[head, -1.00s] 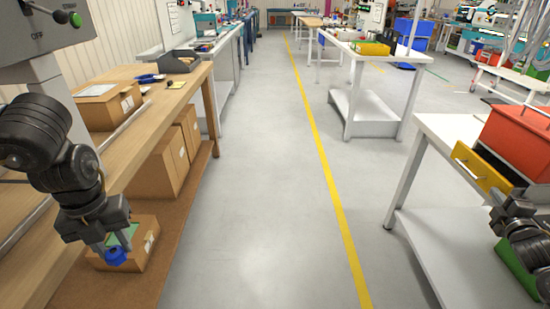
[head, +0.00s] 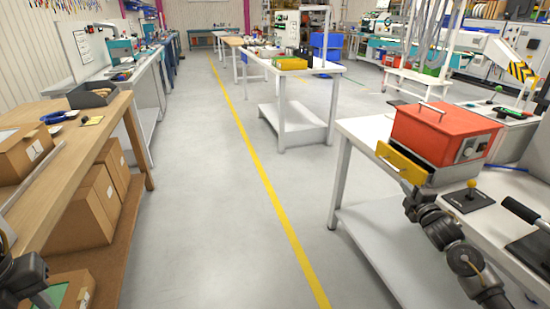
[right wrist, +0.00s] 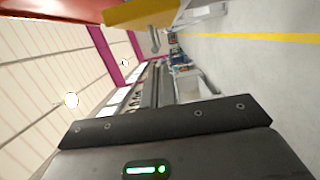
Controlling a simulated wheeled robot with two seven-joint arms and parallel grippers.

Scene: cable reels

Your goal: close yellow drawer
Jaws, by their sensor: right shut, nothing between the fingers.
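The yellow drawer (head: 401,162) sticks out of the front of the red box (head: 440,132) on the white table at right, with a dark gap behind its front. Its metal handle (head: 388,163) faces left. My right gripper (head: 408,188) is shut and empty, just below and in front of the drawer; I cannot tell whether it touches it. The right wrist view shows the drawer (right wrist: 145,14) and its handle (right wrist: 154,40) close by at the top. My left gripper (head: 40,292) is cut off at the lower left corner, its fingertips hidden.
A joystick (head: 471,190) and a black-handled device (head: 525,215) stand on the white table (head: 365,130) right of my arm. A wooden bench (head: 110,115) with cardboard boxes (head: 95,205) is at left. The floor aisle between is clear.

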